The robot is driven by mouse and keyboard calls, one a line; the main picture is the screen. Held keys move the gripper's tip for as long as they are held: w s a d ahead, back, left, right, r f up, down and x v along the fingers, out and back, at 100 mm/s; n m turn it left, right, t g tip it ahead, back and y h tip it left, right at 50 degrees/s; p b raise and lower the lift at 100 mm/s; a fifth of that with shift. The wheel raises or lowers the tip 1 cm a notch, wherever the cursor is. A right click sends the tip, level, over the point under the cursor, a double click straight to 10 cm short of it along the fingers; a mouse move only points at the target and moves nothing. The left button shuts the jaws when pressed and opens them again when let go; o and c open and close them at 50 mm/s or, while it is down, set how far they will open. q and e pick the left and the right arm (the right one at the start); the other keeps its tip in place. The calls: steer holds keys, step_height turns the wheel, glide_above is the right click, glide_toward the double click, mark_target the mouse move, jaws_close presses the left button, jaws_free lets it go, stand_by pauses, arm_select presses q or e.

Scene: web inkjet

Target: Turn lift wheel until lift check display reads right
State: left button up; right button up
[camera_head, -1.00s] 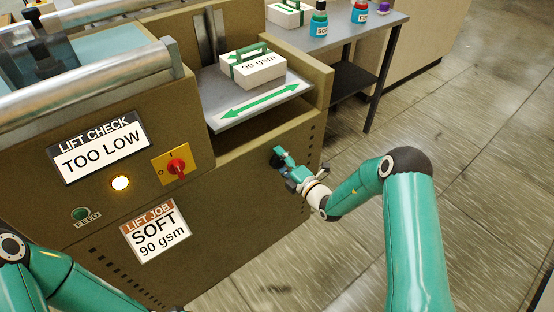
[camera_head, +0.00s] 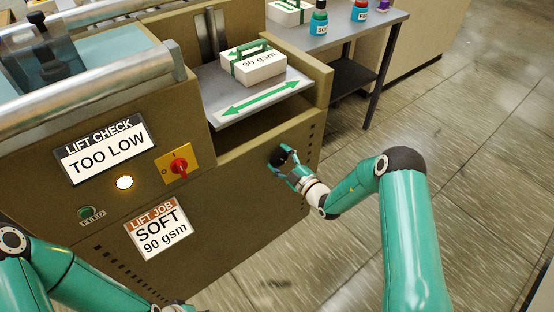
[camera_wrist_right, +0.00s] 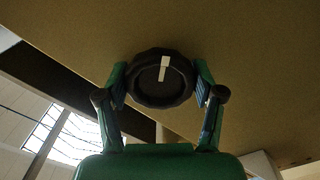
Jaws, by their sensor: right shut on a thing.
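The lift check display (camera_head: 103,148) on the machine front reads TOO LOW. The black lift wheel (camera_head: 281,156) is on the machine's side panel at the right. My right gripper (camera_head: 287,162) is shut on the wheel. In the right wrist view, the wheel (camera_wrist_right: 161,80) sits between the two fingers of the gripper (camera_wrist_right: 161,84), and its white mark points up, slightly right. My left arm enters at the lower left; its gripper is mostly below the frame edge, and its fingers cannot be made out.
A lit round lamp (camera_head: 124,183) and a red rotary switch (camera_head: 179,166) are under the display. The lift job card (camera_head: 158,228) reads SOFT 90 gsm. A paper pack (camera_head: 254,65) lies on the lift plate (camera_head: 228,104). A side table (camera_head: 345,38) stands behind.

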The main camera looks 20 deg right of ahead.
steer(key=shift+s+f, duration=0.2)
steer(key=shift+f, duration=0.3)
steer(key=o, duration=1)
steer(key=shift+o, duration=0.7)
steer(key=shift+w+r, duration=0.1)
steer(key=shift+r, duration=0.1)
steer(key=shift+r, duration=0.1)
steer(key=v, duration=1.2)
